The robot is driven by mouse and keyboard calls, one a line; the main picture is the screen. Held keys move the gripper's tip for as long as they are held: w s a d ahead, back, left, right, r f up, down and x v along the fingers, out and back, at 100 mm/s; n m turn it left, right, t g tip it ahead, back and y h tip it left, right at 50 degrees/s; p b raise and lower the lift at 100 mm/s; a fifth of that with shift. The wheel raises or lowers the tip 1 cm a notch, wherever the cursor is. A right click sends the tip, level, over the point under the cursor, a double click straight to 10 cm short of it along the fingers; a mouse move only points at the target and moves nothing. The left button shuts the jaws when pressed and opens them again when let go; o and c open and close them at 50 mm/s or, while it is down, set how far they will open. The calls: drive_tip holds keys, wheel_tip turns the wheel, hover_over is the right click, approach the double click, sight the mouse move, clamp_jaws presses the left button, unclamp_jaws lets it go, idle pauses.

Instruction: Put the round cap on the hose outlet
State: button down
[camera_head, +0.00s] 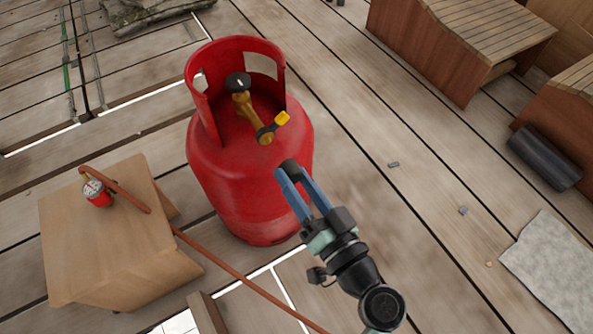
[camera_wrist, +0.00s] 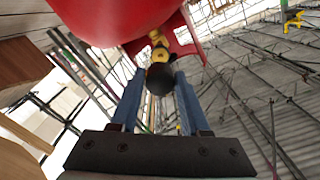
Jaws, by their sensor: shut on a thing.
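My gripper (camera_head: 296,182) is shut on the round black cap (camera_head: 289,166), which sits between the tips of its blue fingers. The cap also shows between the fingertips in the wrist view (camera_wrist: 160,79). The brass valve (camera_head: 243,105) stands on top of the red gas cylinder (camera_head: 245,190), with a black knob (camera_head: 238,82) on it. The cap is apart from the outlet, nearer to me. In the wrist view the cap hides part of the valve.
A red collar (camera_head: 198,95) rises around the valve, with an opening on the gripper's side. A wooden box (camera_head: 95,235) at left holds a gauge (camera_head: 96,192) and an orange hose (camera_head: 235,272). Wooden benches (camera_head: 430,50) stand at upper right. The plank floor right of the cylinder is mostly clear.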

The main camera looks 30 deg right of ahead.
drive_tip(key=w+p, duration=0.1)
drive_tip(key=w, duration=0.4)
drive_tip(key=shift+w+a, duration=0.1)
drive_tip(key=shift+w, duration=0.25)
drive_tip(key=shift+f+b, duration=0.1)
drive_tip(key=shift+b, duration=0.6)
idle(2.0)
drive_tip(key=shift+w, duration=0.45)
idle(0.4)
drive_tip(key=shift+c, duration=1.5)
unclamp_jaws()
drive_tip(key=s+p, duration=0.2)
drive_tip(key=s, duration=1.1)
drive_tip(key=shift+w, duration=0.1)
